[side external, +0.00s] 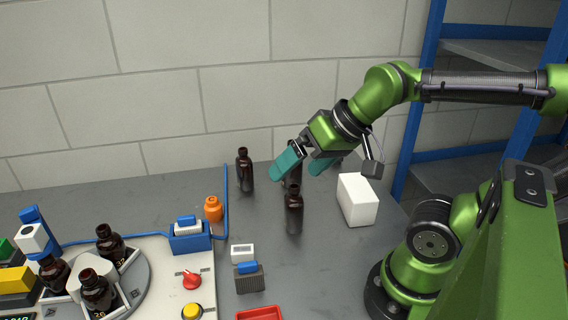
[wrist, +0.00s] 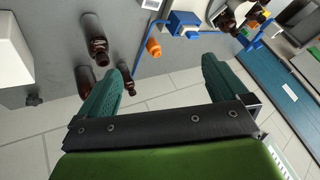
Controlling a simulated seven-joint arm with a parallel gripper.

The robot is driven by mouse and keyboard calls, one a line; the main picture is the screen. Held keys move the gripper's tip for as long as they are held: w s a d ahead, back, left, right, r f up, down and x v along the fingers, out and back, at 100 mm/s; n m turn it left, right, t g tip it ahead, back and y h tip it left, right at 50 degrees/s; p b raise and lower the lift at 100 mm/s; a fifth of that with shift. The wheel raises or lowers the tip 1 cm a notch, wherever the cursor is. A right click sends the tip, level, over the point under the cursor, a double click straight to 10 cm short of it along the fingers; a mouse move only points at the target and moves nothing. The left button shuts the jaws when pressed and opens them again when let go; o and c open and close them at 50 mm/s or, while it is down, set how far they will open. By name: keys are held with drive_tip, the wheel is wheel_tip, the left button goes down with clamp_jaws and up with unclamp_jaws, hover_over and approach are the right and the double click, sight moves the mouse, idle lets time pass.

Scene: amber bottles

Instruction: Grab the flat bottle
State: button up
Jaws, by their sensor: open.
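Several dark amber bottles stand on the grey table. In the side external view, one (side external: 294,212) is in front of my gripper (side external: 297,174), one (side external: 245,171) is to its left, and another (side external: 293,179) is partly hidden behind the fingers. A dark shape (side external: 337,162) shows by the right finger. The wrist view shows bottles (wrist: 95,40), (wrist: 84,79) and (wrist: 127,84) near my left finger, and a dark neck (wrist: 34,99) at the far left. I cannot tell which bottle is flat. My gripper (wrist: 163,66) is open, its teal fingers apart and empty, above the table.
A white box (side external: 358,200) stands right of the bottles. An orange bottle (side external: 213,209), a blue-and-white block (side external: 190,232) and a blue cable (side external: 226,190) are to the left. A round station with bottles (side external: 99,290) is at lower left, a red tray (side external: 261,314) in front.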

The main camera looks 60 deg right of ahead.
drive_tip(key=n+g+h, duration=0.2)
drive_tip(key=n+g, duration=0.5)
drive_tip(key=n, duration=0.6)
hover_over(295, 184)
wheel_tip(295, 184, down, 2)
wheel_tip(295, 184, down, 11)
drive_tip(key=shift+f, duration=0.2)
drive_tip(key=shift+s+a+f, duration=0.1)
drive_tip(key=shift+a+f, duration=0.05)
drive_tip(key=shift+f, duration=1.15)
drive_tip(key=shift+a+f, duration=0.15)
drive_tip(key=shift+f, duration=1.15)
drive_tip(key=c, duration=1.2)
drive_tip(key=shift+r, duration=0.1)
